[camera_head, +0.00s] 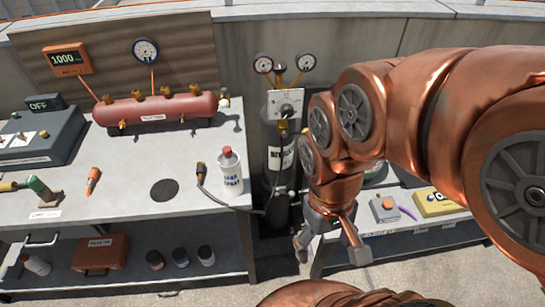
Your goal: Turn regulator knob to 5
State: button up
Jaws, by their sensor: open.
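The regulator sits on top of a dark nitrogen cylinder (279,160) that stands between the two benches. Its front is a white plate (286,101) with a small dark knob (287,109) in the middle. The scale marks are too small to read, so I cannot tell the knob's setting.
The left bench (110,190) carries a red manifold tank (155,109), a leak spray bottle (230,168) and a hose torch. The right bench holds a grey box with an orange button (384,207) and a yellow device (436,203). A wall stands behind.

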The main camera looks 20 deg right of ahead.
aim_at(287, 111)
jog(key=u, duration=2)
jog(key=k, duration=0.7)
jog(key=z, duration=0.55)
